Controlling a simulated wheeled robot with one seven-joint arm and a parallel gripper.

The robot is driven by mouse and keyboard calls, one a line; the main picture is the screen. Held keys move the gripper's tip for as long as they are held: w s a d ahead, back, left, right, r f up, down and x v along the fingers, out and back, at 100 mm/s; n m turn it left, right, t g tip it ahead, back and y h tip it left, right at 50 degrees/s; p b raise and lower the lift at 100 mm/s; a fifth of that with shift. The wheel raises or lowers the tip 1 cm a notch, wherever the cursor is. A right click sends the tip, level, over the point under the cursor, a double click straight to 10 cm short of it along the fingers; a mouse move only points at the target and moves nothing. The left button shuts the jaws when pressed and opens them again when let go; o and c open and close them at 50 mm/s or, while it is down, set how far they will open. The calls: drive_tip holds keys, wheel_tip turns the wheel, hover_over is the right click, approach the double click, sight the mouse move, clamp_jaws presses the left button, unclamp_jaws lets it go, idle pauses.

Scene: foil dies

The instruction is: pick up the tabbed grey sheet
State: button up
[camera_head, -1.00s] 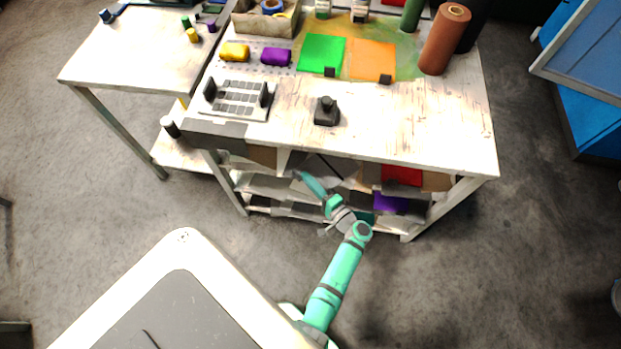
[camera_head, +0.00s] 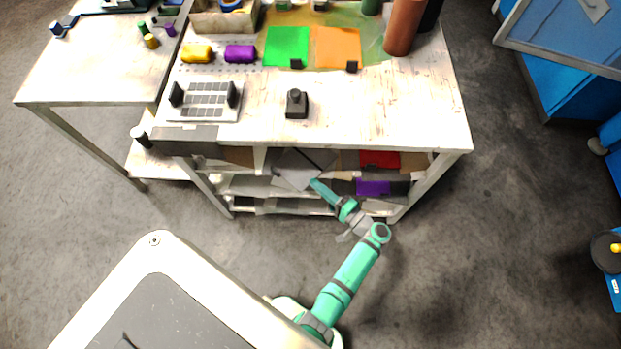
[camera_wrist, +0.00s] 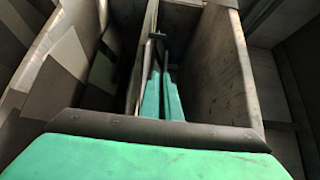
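Grey sheets (camera_head: 300,168) show in the upper shelf space under the table in the head view; I cannot tell which has a tab. My gripper (camera_head: 314,184) is at the front of that space, just below them. In the wrist view, the two teal fingers of my gripper (camera_wrist: 161,75) point into a narrow slot between upright boards. A thin upright edge with a small dark tab-like piece (camera_wrist: 157,36) lies just beyond the fingertips. The fingers are close together with a narrow dark gap. Whether anything is between them is unclear.
A worn wooden board (camera_wrist: 215,70) stands close right of the fingers, and tilted grey-brown sheets (camera_wrist: 60,60) lie left. A red sheet (camera_head: 380,159) and a purple piece (camera_head: 373,188) are right on the shelves. The table top (camera_head: 400,115) is above my gripper.

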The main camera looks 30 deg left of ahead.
drive_tip(key=o, duration=0.5)
drive_tip(key=shift+s+d+f, duration=0.1)
drive_tip(key=shift+d, duration=0.1)
drive_tip(key=shift+s+f+n, duration=0.1)
drive_tip(key=shift+s+n, duration=0.15)
drive_tip(key=shift+n, duration=0.15)
drive_tip(key=s+n+h, duration=0.1)
drive_tip(key=s+f+n, duration=0.1)
drive_tip(key=n, duration=0.1)
drive_tip(key=s+a+n+h, duration=0.1)
drive_tip(key=shift+f+n+h, duration=0.15)
drive_tip(key=shift+n+h, duration=0.15)
drive_tip(key=shift+n, duration=0.1)
drive_tip(key=shift+s+r+n+h, duration=0.2)
drive_tip(key=shift+s+n+h, duration=0.15)
drive_tip(key=shift+n, duration=0.65)
drive_tip(key=n+h, duration=0.1)
drive_tip(key=n, duration=0.9)
approach(279, 175)
drive_tip(key=shift+g, duration=0.3)
drive_tip(key=shift+w+x, duration=0.15)
drive_tip(key=shift+x, duration=1.95)
drive_tip(key=shift+w+x, duration=0.15)
drive_tip(key=shift+x, duration=2)
